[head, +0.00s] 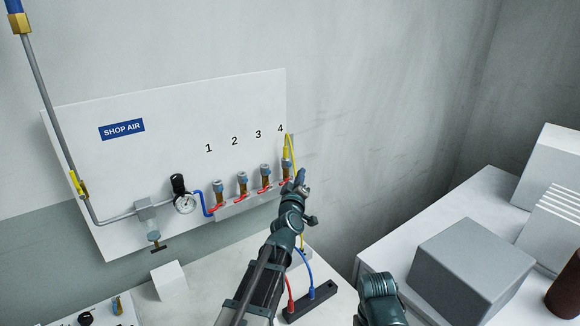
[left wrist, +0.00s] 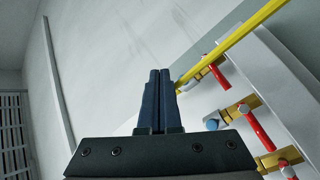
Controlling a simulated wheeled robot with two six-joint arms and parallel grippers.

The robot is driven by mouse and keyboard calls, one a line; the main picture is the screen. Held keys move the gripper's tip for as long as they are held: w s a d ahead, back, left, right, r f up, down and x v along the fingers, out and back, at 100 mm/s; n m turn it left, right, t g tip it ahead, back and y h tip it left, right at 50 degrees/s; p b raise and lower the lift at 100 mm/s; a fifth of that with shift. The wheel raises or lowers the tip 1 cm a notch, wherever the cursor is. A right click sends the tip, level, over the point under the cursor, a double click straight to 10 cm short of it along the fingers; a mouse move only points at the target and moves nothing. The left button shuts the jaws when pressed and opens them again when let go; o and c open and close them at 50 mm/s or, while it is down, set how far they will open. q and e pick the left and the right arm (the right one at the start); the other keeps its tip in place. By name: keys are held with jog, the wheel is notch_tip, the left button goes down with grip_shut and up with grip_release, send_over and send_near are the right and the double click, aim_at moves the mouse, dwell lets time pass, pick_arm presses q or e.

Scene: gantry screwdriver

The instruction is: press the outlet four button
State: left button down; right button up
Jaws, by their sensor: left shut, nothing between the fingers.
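Outlet four (head: 286,166) is the rightmost of the outlets on the white wall panel, below the printed "4" (head: 281,128). A yellow hose (head: 287,145) runs up from it. My left gripper (head: 300,174) is shut and empty, its tips just right of outlet four in the head view. In the left wrist view the closed fingers (left wrist: 158,75) point up toward the wall, left of the outlet with the yellow hose (left wrist: 230,45). The fingers partly hide that outlet. Its button is not clear, and I cannot tell whether the tips touch it. My right gripper is not in view.
Outlet three (head: 265,172) with its red lever stands close beside outlet four; outlets two and one follow to the left. A gauge (head: 185,203) and shut-off valve are further left. A black block (head: 310,300) with red and blue hoses lies below. Grey boxes (head: 472,268) stand right.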

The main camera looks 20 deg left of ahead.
pick_arm(q)
jog(key=shift+s+d, duration=0.6)
jog(key=shift+d, duration=0.1)
jog(key=s+d+f+m+g+h+p, duration=0.2)
jog(key=s+d+f+m+g+h, duration=0.35)
jog(key=d, duration=0.45)
jog(key=s+d+f+m+g+h+p, duration=0.1)
jog(key=s+d+f+m+g+h, duration=0.1)
jog(key=s+d+f+m+g, duration=0.4)
jog(key=s+a+f+m+g+y+p, duration=0.1)
jog(key=s+f+g+y, duration=0.2)
jog(key=s, duration=0.8)
jog(key=s+a+f+m+g+y+p, duration=0.1)
jog(key=s+f+m+g+y, duration=0.1)
jog(key=s, duration=0.9)
jog(key=shift+s+a+f+g+y+p, duration=0.2)
jog(key=shift+f+g+y+p, duration=0.15)
jog(key=shift+f+g+y, duration=0.55)
